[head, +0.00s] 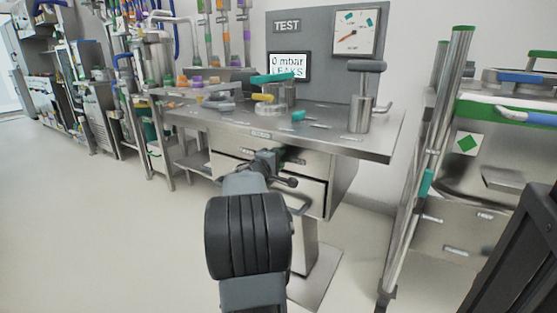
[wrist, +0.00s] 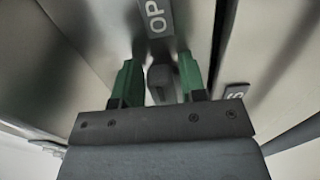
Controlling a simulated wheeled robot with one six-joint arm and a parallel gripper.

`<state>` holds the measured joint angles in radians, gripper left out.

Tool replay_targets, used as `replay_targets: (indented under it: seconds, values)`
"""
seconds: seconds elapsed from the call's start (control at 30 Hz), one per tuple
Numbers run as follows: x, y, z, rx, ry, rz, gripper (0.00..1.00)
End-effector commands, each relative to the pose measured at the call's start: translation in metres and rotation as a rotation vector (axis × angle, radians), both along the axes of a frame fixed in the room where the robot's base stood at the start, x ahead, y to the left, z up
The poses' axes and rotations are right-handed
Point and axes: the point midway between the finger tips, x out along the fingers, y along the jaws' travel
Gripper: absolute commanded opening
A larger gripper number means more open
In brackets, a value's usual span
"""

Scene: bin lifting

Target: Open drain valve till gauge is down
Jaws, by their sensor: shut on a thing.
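The handle looks like the drain valve's lever. A grey label reading "OP" (wrist: 157,17) is just beyond it, and a label with an "S" (wrist: 236,91) is at the right. In the head view, my arm reaches to the bench front below the top, and the fingers and valve are hard to make out. The dial gauge (head: 355,33) on the back panel has a red needle pointing to lower left.
The display (head: 288,66) on the panel reads "0 mbar LEAKS". The steel bench (head: 225,122) has drawers (head: 313,188) under its top and carries a grey cylinder with a T-handle (head: 361,112). A steel cart (head: 465,195) stands at right. Floor is clear at left.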

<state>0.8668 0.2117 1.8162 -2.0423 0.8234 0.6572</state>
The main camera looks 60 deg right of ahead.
Motion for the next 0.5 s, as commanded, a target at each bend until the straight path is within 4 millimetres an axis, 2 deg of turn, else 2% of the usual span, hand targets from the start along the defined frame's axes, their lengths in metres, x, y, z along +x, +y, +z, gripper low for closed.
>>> replay_targets:
  seconds: [0.37,0.4,0.5]
  values:
    - [0.0019,0.0003,0.0004,-0.001,-0.003,0.005,0.14]
    - [0.0019,0.0003,0.0004,-0.001,-0.003,0.005,0.41]
    - [0.0014,0.0001,0.0003,-0.001,-0.003,0.004,0.51]
